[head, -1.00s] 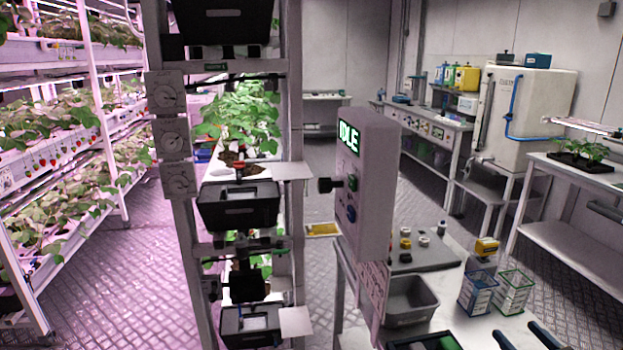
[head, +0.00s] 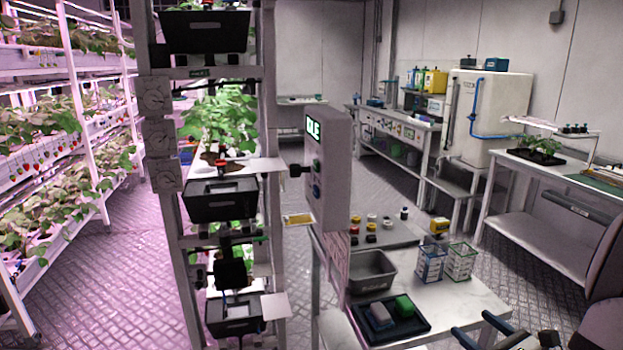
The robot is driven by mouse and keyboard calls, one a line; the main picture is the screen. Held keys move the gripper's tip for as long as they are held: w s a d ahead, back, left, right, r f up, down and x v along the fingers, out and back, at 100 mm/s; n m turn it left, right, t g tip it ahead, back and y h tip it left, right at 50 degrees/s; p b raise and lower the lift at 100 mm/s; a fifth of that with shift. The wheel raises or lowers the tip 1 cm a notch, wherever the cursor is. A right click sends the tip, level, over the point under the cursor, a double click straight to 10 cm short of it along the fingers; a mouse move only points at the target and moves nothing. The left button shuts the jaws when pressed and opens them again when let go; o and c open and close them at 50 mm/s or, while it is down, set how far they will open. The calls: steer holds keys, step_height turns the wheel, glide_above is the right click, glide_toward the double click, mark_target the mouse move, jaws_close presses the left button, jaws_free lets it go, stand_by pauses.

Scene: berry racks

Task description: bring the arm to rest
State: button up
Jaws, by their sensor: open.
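My gripper (head: 472,323) shows at the bottom edge of the head view, to the right of the black tray. Its two blue-and-dark fingers stand apart and I see nothing between them. The lower part of the gripper is cut off by the frame. A dark rounded part of my arm (head: 604,300) fills the lower right corner; the links between are mostly out of view.
A control box (head: 328,185) stands by the rack (head: 268,110). Patterned floor lies open at right.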

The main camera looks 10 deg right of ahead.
steer(key=s+a+r+n+g+y+p, duration=0.1)
steer(key=s+a+r+n+g+y, duration=0.15)
steer(key=a+n+g, duration=0.75)
steer(key=s+a+r+n+g+y+p, duration=0.1)
steer(key=a+n+g+y, duration=0.2)
steer(key=a+n, duration=0.8)
steer(key=s+a+r+n+h+p, duration=0.1)
steer(key=s+a+r+n+h, duration=0.1)
steer(key=n, duration=0.4)
steer(key=s+a+r+n+g+h, duration=0.1)
steer(key=s+a+r+n+h, duration=0.1)
steer(key=s+a+n+h, duration=0.2)
steer(key=shift+a+r+n+h+p, duration=0.4)
steer(key=shift+n+h, duration=0.5)
steer(key=shift+h, duration=0.85)
